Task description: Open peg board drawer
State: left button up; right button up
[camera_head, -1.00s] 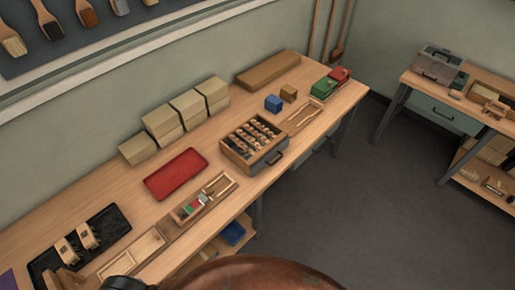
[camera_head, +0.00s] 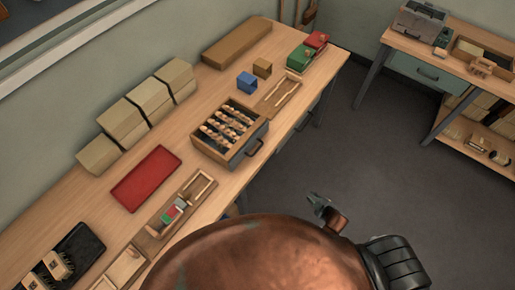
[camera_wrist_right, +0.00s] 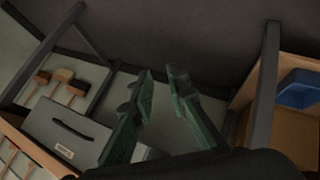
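The peg board drawer (camera_head: 222,150) is a wooden-rimmed box holding rows of pale pegs on the bench. Its grey front has a dark handle (camera_head: 254,148); it is hard to tell how far it is drawn out. My right gripper (camera_head: 320,203) shows beyond the rounded copper part of my body, out over the floor and apart from the drawer. In the right wrist view its two green fingers (camera_wrist_right: 164,88) are spread with nothing between them. My left gripper is not in view.
On the bench are a red tray (camera_head: 146,178), a blue block (camera_head: 247,82), cream boxes (camera_head: 120,122) and green and red boxes (camera_head: 301,57). A blue bin (camera_wrist_right: 298,90) sits at right in the wrist view. Open floor lies right of the bench.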

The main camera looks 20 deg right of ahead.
jog(key=w+a+r+n+t+y, duration=0.2)
jog(key=w+a+r+n, duration=0.15)
jog(key=w+r, duration=0.45)
jog(key=n+t+y+b, duration=0.1)
jog(key=n+y+b, duration=0.3)
jog(key=n+y, duration=0.55)
send_near(259, 147)
jog(key=w+a+n+h, duration=0.1)
jog(key=a+n+h, duration=0.1)
jog(key=a+n, duration=0.1)
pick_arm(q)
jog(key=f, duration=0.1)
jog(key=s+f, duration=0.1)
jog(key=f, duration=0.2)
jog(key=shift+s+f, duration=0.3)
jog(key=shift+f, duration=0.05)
pick_arm(e)
jog(key=x, duration=0.7)
jog(key=shift+w+d, duration=0.1)
jog(key=shift+w, duration=0.3)
jog(key=shift+c, duration=0.4)
jog(key=shift+c, duration=0.7)
grip_shut()
jog(key=shift+s, duration=0.1)
